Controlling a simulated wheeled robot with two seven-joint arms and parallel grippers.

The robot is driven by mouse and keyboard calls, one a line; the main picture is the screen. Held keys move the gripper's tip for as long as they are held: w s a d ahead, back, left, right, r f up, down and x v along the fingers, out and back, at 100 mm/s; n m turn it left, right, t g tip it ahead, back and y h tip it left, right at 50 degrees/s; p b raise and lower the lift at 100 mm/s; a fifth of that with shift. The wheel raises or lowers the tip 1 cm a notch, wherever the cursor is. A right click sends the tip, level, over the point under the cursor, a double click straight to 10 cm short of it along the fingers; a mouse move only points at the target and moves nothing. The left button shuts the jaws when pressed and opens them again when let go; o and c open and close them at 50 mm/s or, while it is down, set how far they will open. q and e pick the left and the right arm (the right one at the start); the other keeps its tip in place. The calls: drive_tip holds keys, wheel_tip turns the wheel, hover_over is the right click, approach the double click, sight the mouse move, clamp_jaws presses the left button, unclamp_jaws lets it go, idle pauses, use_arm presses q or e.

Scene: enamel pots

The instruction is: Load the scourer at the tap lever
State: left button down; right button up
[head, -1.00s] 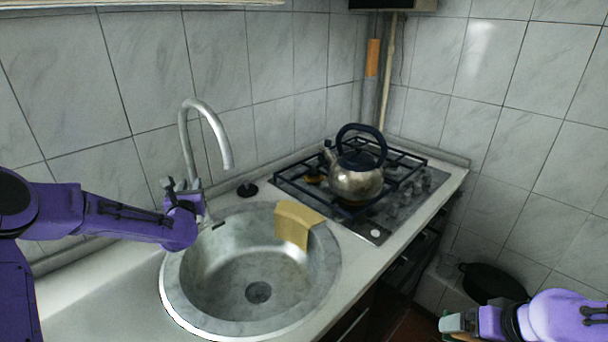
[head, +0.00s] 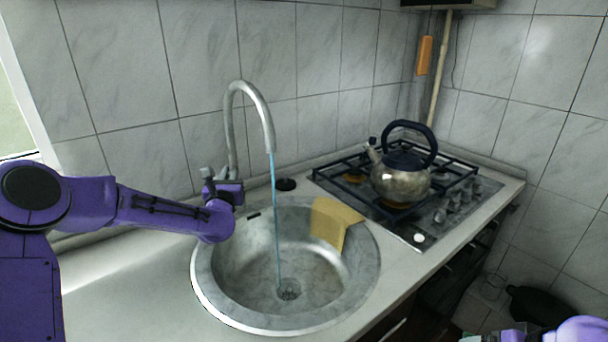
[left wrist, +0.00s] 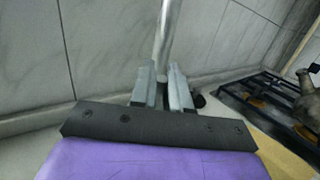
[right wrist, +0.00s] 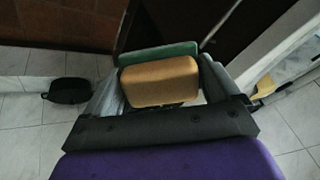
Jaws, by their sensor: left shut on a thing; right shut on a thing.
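The grey tap (head: 237,125) arches over the round sink (head: 205,278), and a thin blue water stream (head: 276,220) falls from its spout to the drain. My left gripper (head: 222,189) is at the tap's base, shut on the tap lever (head: 207,174); its fingers close beside the tap post in the left wrist view (left wrist: 163,96), where the lever is mostly hidden. In the right wrist view, my right gripper (right wrist: 160,92) is shut on the scourer (right wrist: 160,80), an orange-yellow block with a green layer. In the head view the scourer is not clearly visible.
A yellow cloth (head: 335,222) drapes over the sink's rear right rim. A kettle (head: 401,178) stands on the gas hob (head: 455,220) to the right. A dark round stopper (head: 285,184) lies behind the sink. The counter left of the sink (head: 130,290) is clear.

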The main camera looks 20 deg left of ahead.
use_arm(q)
drive_tip(key=c, duration=1.3)
unclamp_jaws()
drive_tip(key=shift+s, duration=0.1)
drive_tip(key=shift+s+d+f, duration=0.1)
drive_tip(key=shift+s+f, duration=0.05)
drive_tip(key=shift+s, duration=0.1)
use_arm(e)
drive_tip(key=shift+f, duration=0.15)
wheel_tip(320, 180, down, 2)
drive_tip(key=b, duration=0.3)
drive_tip(key=shift+f, duration=0.25)
use_arm(q)
drive_tip(key=v, duration=1.1)
drive_tip(key=shift+s+d, duration=0.15)
